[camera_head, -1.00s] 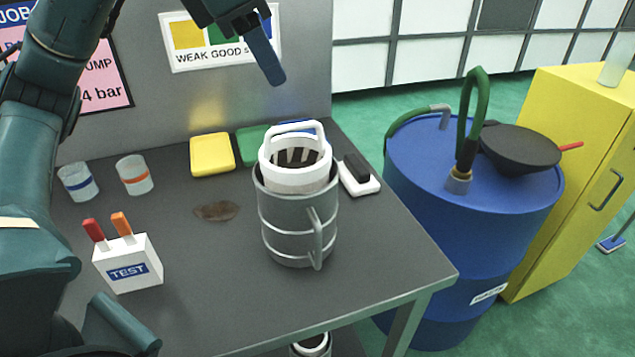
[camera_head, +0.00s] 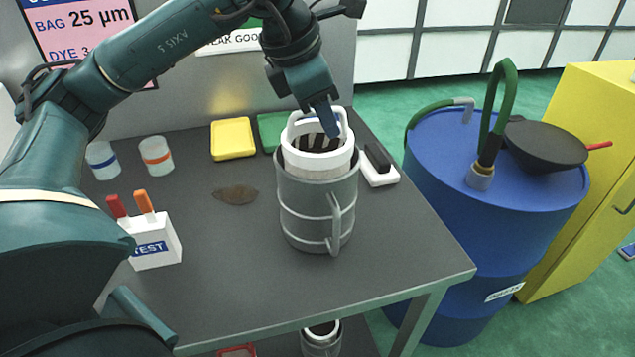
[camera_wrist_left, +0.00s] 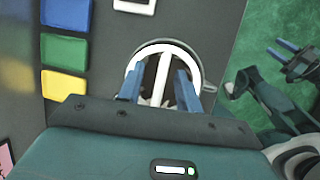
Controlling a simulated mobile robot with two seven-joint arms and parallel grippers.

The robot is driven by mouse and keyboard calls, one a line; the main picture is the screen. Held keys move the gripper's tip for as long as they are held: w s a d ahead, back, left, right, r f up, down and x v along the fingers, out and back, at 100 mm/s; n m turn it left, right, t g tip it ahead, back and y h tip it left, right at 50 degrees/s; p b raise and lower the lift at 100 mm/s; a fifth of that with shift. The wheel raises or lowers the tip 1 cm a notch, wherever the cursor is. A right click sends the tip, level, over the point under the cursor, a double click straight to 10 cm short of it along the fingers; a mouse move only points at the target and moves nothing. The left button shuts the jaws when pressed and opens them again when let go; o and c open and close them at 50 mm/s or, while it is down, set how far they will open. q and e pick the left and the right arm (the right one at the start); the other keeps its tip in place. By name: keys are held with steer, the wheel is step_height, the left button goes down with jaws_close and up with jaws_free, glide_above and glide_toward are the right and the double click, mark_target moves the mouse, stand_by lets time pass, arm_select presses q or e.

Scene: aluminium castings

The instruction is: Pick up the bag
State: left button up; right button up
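The bag (camera_head: 318,161) is a white cylinder with a white rim and a loop handle, dark striped inside. It sits upright in the grey metal housing (camera_head: 312,215) with a side handle on the table. My left gripper (camera_head: 329,130) is right over the bag's top, pointing down. In the left wrist view its two blue fingers (camera_wrist_left: 159,80) are apart, on either side of the white handle bar (camera_wrist_left: 166,80); contact cannot be told. My right gripper (camera_wrist_left: 281,47) shows small at the right of the wrist view, away from the bag, its blue fingers apart.
On the table (camera_head: 235,290) are a white TEST box (camera_head: 155,243), two cups, a yellow block (camera_head: 233,139), a green block and a white block with a black top (camera_head: 378,165). A brown stain (camera_head: 236,194) lies left of the housing. A blue drum (camera_head: 440,200) stands right of the table.

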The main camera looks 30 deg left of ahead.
arm_select(q)
steer(key=shift+f, duration=0.1)
steer(key=shift+c, duration=0.2)
jaws_close()
stand_by(0.4)
